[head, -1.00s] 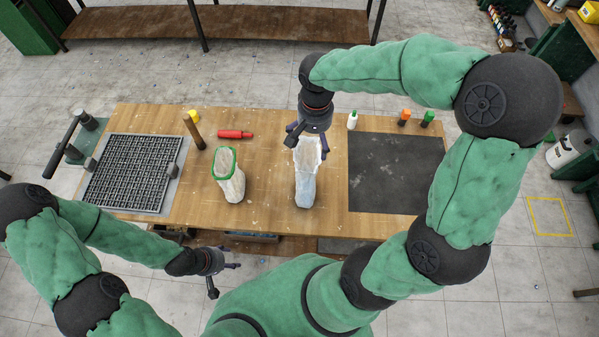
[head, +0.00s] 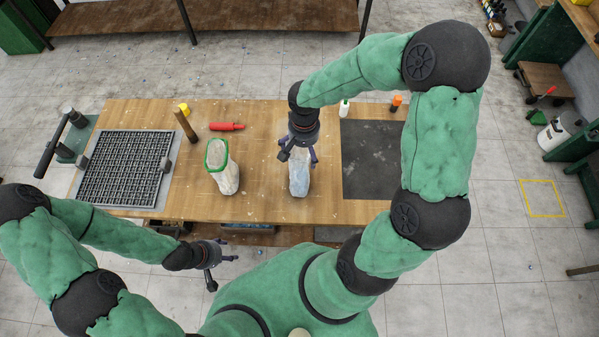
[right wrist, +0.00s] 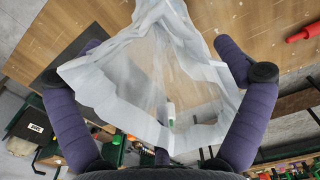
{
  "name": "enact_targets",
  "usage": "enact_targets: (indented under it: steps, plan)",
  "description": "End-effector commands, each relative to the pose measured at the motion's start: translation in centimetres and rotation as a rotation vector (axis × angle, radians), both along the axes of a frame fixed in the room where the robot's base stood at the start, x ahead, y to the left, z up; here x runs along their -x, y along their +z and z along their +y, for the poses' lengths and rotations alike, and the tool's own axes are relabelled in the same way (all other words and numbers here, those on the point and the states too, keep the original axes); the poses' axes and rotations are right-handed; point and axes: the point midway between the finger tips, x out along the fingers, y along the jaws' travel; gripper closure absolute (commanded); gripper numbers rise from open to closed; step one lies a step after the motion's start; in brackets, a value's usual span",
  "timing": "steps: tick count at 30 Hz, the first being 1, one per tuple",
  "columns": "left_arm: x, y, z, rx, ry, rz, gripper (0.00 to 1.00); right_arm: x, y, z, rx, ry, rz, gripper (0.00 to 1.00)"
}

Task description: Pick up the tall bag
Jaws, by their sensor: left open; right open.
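A pale, bluish-white translucent bag (head: 299,182) stands on the table below my right gripper (head: 298,153). The gripper hides its upper part in the head view. In the right wrist view, the bag's open, crumpled mouth (right wrist: 110,95) lies between the two purple fingers of my right gripper (right wrist: 158,50). They are open on either side of it, and I cannot tell whether they touch it. A second bag with a green rim (head: 226,178) stands to the left. My left gripper (head: 222,270) is open and empty, off the near edge of the table.
A grid tray (head: 122,168) lies on the table's left, beside a brown cylinder (head: 185,127) and a red tool (head: 226,126). A dark mat (head: 371,160) lies to the right. White (head: 344,108) and orange-capped (head: 396,104) bottles stand behind it.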

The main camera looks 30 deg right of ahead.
Motion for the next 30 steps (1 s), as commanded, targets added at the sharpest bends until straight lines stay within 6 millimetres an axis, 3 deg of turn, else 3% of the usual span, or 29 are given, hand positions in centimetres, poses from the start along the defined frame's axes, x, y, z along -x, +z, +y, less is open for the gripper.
enact_targets:
  steps: [5,13,23,30]
  plan:
    - [0.0,0.0,0.0,0.000,0.000,0.000,0.43,0.0,0.0,0.0,0.001,-0.001,-0.001,0.00]
    - [0.0,0.0,0.0,0.000,0.000,0.000,0.43,0.0,0.0,0.0,0.000,-0.001,0.000,0.73]
    - [0.0,0.0,0.0,0.000,0.000,0.000,0.43,0.0,0.1,0.0,0.001,-0.001,-0.001,0.76]
    - [0.0,-0.1,0.0,0.000,0.000,0.000,0.43,-0.1,1.6,-0.1,0.000,-0.003,-0.004,0.76]
